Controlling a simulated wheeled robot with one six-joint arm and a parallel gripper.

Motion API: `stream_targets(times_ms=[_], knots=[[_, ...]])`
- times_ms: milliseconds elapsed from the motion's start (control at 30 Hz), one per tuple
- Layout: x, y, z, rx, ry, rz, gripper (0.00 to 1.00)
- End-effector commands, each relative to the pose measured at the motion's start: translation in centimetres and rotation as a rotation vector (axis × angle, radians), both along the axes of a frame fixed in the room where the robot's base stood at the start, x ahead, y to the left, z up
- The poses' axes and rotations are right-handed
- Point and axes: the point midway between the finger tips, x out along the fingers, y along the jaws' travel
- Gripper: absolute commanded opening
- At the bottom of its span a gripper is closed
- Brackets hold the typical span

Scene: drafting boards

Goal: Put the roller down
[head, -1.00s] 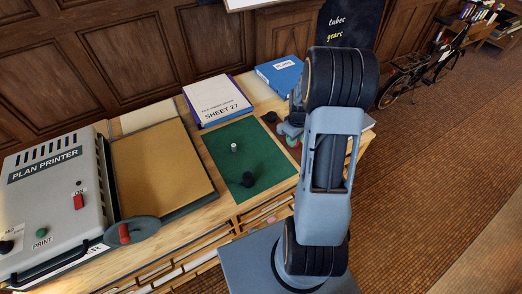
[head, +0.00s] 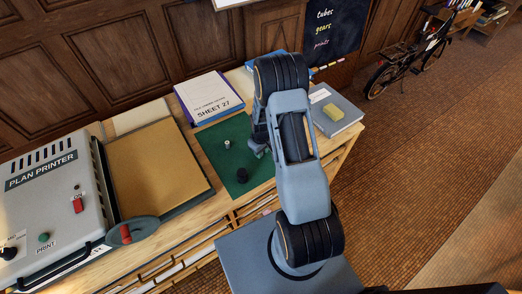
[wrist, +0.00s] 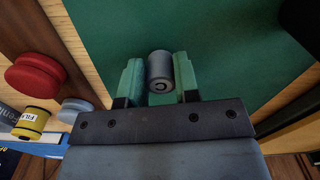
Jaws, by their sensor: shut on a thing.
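In the wrist view a grey cylinder, which I take for the roller (wrist: 159,68), sits between the green-padded fingers of my gripper (wrist: 159,80). The gripper is shut on it. Behind it is the green mat (wrist: 225,45); I cannot tell whether the roller touches it. In the head view my gripper (head: 259,149) is low over the right part of the green mat (head: 213,138), partly hidden by my arm.
A tan board (head: 155,165) lies left; a grey book with a yellow block (head: 333,112) lies right.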

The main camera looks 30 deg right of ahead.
Motion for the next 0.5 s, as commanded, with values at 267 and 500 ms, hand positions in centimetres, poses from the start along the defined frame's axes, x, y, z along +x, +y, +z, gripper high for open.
stream_targets(times_ms=[267, 500], knots=[[0.05, -0.03, -0.51, 0.000, -0.002, 0.000, 0.01], [0.04, -0.03, -0.96, -0.001, -0.001, 0.000, 0.01]])
